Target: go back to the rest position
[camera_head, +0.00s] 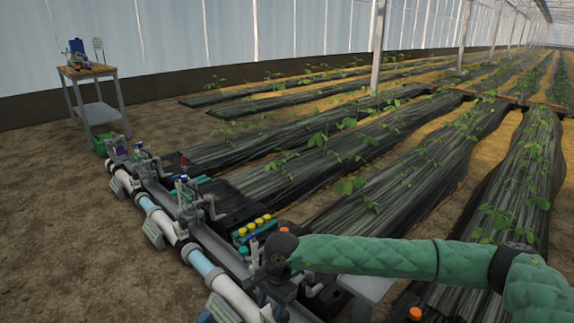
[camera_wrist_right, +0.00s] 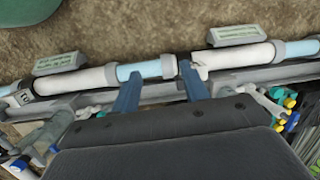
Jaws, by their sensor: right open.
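My right arm reaches in from the right of the head view in a green padded sleeve. Its right gripper (camera_head: 268,296) is low over the near end of the skid, partly hidden by the wrist. In the wrist view the two blue fingers of the right gripper (camera_wrist_right: 158,82) stand apart with nothing between them. Their tips show against the white and light blue pipe (camera_wrist_right: 98,76); I cannot tell whether they touch it. The pipe (camera_head: 166,224) also runs along the skid in the head view. My left gripper is not in view.
Several yellow-capped bottles (camera_head: 256,224) stand in a rack beside my right wrist. Valves and fittings (camera_head: 187,200) rise along the skid. A workbench (camera_head: 88,71) stands at the far left. Black-covered plant rows (camera_head: 350,160) lie beyond; bare soil (camera_head: 70,230) is clear at left.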

